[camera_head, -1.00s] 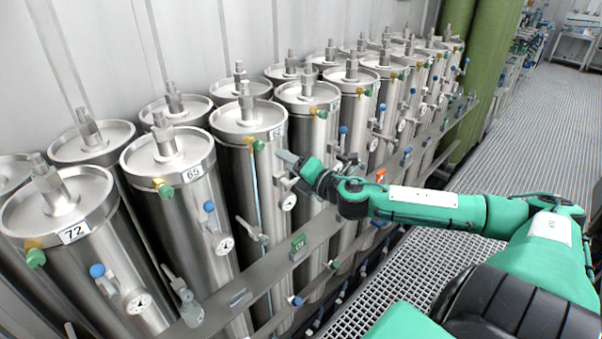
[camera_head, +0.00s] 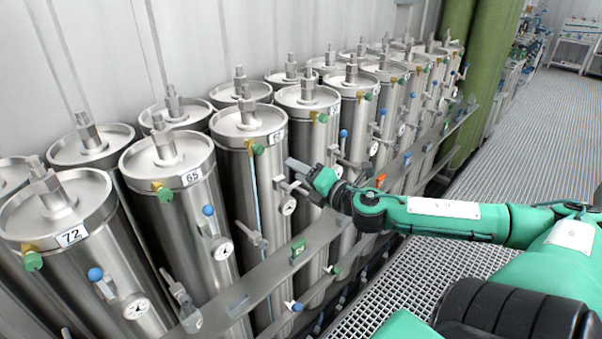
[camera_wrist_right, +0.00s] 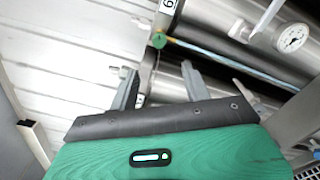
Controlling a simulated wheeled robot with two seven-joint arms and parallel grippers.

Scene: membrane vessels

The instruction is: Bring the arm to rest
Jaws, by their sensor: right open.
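My right arm (camera_head: 445,212), green with black joints, reaches in from the right in the head view. Its gripper (camera_head: 293,172) is in front of the steel vessels, close to a gauge and valve on the vessel behind it. I cannot tell from the head view whether it touches them. In the right wrist view the two grey fingers (camera_wrist_right: 160,88) stand apart with nothing held between them. Vessel surfaces and a green-capped fitting (camera_wrist_right: 160,41) show beyond the fingers. My left gripper is not in view.
Rows of steel vessels with valves and gauges fill the left and middle, including vessel 72 (camera_head: 62,240) and vessel 65 (camera_head: 185,190). A metal rail (camera_head: 265,278) runs along their front. Green columns (camera_head: 470,80) stand behind. The grating floor (camera_head: 520,140) at right is open.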

